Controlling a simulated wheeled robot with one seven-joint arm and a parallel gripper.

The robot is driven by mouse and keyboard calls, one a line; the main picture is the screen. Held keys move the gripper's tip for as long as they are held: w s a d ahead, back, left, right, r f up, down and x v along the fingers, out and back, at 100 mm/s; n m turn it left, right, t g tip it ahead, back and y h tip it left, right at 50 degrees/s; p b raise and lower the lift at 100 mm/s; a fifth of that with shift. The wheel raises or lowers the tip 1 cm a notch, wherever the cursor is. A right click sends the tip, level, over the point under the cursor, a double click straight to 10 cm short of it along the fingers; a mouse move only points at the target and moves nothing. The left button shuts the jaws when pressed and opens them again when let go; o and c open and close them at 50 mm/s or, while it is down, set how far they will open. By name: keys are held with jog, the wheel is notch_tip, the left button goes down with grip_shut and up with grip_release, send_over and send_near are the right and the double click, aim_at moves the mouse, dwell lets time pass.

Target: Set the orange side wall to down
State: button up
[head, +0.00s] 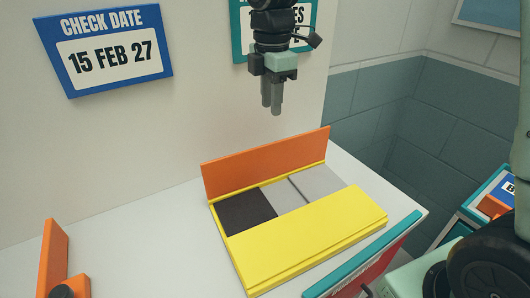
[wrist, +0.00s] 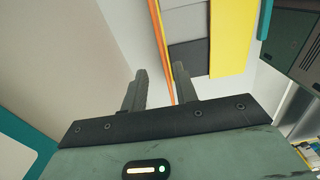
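The orange side wall (head: 266,164) stands upright along the back long edge of a low box on the white table. In the wrist view the orange wall (wrist: 159,38) shows edge-on as a thin strip. The yellow side wall (head: 309,239) lies flat along the front of the box. Between them the box floor shows dark and light grey panels (head: 285,195). My gripper (head: 271,111) hangs above and behind the orange wall, pointing down, apart from it. Its fingers (wrist: 158,88) are apart with nothing between them in the wrist view.
An orange upright piece with a dark knob (head: 54,260) stands at the front left. A teal-edged red panel (head: 368,262) is at the table's right edge. The wall with the blue date sign (head: 107,50) rises close behind. The white table (head: 160,230) is clear left of the box.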

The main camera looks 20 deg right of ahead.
send_over(270, 177)
jog(key=f, duration=0.7)
jog(key=f+p, duration=0.1)
jog(key=f, duration=0.7)
jog(key=shift+w+d, duration=0.15)
jog(key=shift+w, duration=0.05)
grip_shut()
